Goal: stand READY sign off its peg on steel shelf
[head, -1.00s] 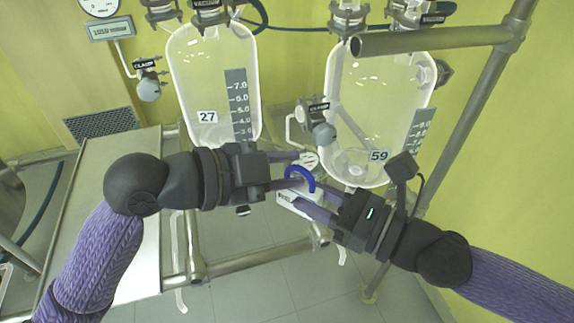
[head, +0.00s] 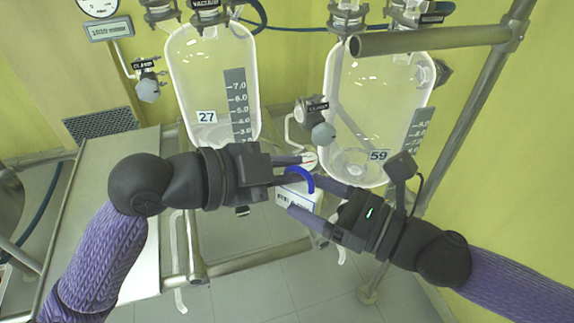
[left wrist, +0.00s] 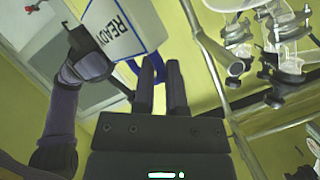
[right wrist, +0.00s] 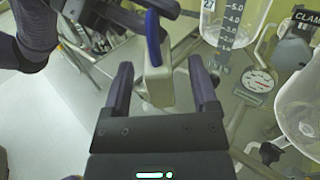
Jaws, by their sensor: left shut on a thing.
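The READY sign (head: 294,197) is a white block with a blue loop handle (head: 303,176). My left gripper (head: 305,170) is shut on the handle at the top of the sign. My right gripper (head: 298,196) is open, its fingers spread around the lower part of the sign. In the right wrist view the sign (right wrist: 156,88) shows between the parted fingers. The steel shelf (head: 115,205) is at the left. I cannot make out a peg on it.
Two glass reactors, marked 27 (head: 190,75) and 59 (head: 375,95), hang behind the grippers. A clamp valve (head: 322,133) sits between them. A steel rail (head: 440,40) crosses at upper right. The visible shelf top is clear.

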